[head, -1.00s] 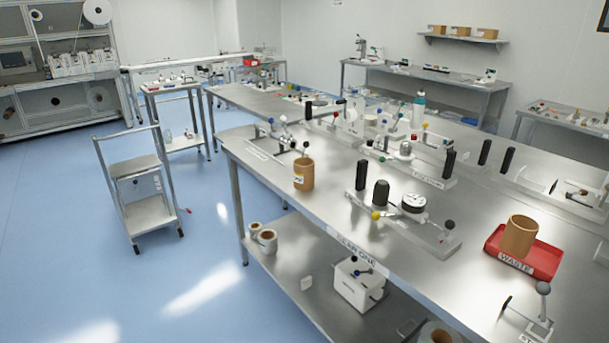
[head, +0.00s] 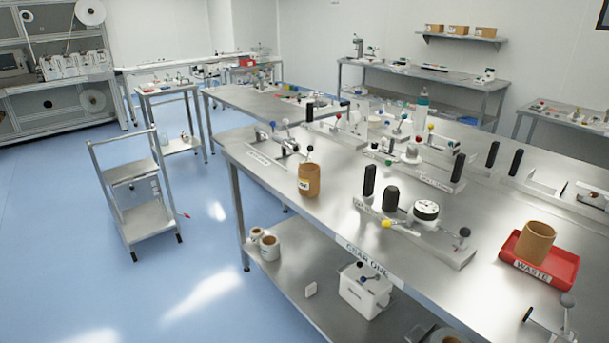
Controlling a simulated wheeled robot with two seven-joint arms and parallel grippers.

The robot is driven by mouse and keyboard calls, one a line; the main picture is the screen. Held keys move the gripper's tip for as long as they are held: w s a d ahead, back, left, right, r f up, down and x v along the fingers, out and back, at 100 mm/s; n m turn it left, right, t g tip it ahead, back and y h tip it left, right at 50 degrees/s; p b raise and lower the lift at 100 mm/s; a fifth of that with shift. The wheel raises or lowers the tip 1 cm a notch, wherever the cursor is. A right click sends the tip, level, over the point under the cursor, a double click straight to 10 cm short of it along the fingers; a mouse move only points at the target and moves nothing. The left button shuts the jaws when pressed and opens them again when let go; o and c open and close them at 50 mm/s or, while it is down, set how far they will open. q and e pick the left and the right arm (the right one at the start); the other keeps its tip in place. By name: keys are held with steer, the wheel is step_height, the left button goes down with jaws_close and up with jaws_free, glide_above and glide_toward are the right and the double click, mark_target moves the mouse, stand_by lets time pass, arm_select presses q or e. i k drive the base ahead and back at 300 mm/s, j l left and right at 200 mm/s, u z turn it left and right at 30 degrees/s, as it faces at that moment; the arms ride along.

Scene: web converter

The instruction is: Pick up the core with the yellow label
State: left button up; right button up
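A brown cylindrical core (head: 309,180) with a pale yellow label on its front stands upright on the near steel table (head: 330,215), left of the black-knobbed fixture. The writing on the label is too small to read. Another brown core (head: 535,242), with no label visible, stands in the red tray (head: 553,272) marked WASTE at the right. Neither of my grippers is in the head view.
A fixture with black posts and a dial (head: 426,211) stands right of the labelled core. A small clamp device (head: 283,147) is behind it to the left. A trolley (head: 133,195) stands left on open blue floor.

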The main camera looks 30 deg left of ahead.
mark_target(308, 173)
steer(key=i+j, duration=0.15)
steer(key=j, duration=0.35)
steer(key=i+j+z, duration=0.1)
steer(key=j, duration=0.4)
steer(key=i+j, duration=0.15)
steer(key=j, duration=0.35)
steer(key=i+j, duration=0.15)
steer(key=j, duration=0.35)
steer(key=i+j+z, duration=0.1)
steer(key=j, duration=0.45)
steer(key=i+j, duration=0.15)
steer(key=j, duration=0.35)
